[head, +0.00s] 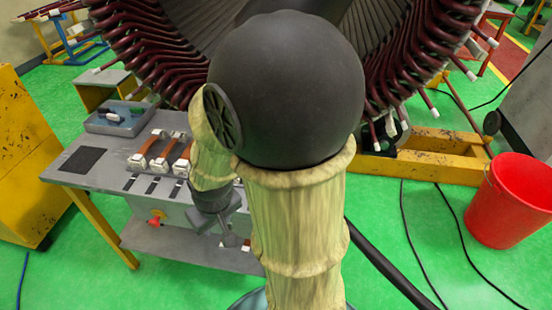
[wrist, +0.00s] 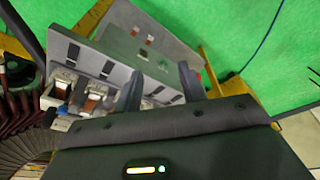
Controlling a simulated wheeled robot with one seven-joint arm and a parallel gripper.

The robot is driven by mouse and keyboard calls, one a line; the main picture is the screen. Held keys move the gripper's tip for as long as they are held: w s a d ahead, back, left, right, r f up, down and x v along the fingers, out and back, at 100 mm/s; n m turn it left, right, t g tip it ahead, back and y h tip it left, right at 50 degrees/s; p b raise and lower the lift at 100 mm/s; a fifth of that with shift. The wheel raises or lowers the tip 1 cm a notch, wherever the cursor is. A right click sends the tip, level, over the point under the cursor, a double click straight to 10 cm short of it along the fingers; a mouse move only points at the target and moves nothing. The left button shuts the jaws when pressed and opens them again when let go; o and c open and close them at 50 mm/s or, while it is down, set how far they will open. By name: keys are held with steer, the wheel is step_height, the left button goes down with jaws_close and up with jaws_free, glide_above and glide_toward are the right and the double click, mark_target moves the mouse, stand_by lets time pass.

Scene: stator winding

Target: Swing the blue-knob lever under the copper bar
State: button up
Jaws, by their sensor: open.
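Copper bars (head: 157,144) lie between white end blocks on the grey bench top, left of my arm. They also show at the left of the wrist view (wrist: 92,101). A small blue spot (wrist: 62,109) beside them in the wrist view may be the blue knob; it is too small to be sure, and I cannot make out a lever. My gripper (head: 228,236) points down in front of the bench's right part, with its fingers apart. In the wrist view, the open fingers (wrist: 161,84) have nothing between them. My arm hides the bench's right end.
The grey bench (head: 108,180) carries a tray (head: 90,122) of small parts and a dark pad (head: 82,160). A red-orange knob (head: 154,222) is on its front. The large stator (head: 150,60) rises behind. A red bucket (head: 505,205) and cables are on the green floor at right.

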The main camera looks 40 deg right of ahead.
steer(key=w+d+f+n+t+y+p, duration=0.1)
steer(key=w+d+f+n+t+p, duration=0.15)
steer(key=d+f, duration=0.35)
steer(key=w+d+f+n+t+y+p, duration=0.1)
steer(key=w+d+f+t+p, duration=0.1)
steer(key=d+f+p, duration=0.3)
steer(key=s+d+r+m+t+h+p, duration=0.5)
steer(key=s+d+m+t+h, duration=0.3)
steer(key=m+h, duration=0.1)
steer(key=shift+s+d+r+m+h, duration=0.15)
steer(key=shift+d+r+m+h, duration=0.2)
steer(key=shift+h, duration=0.25)
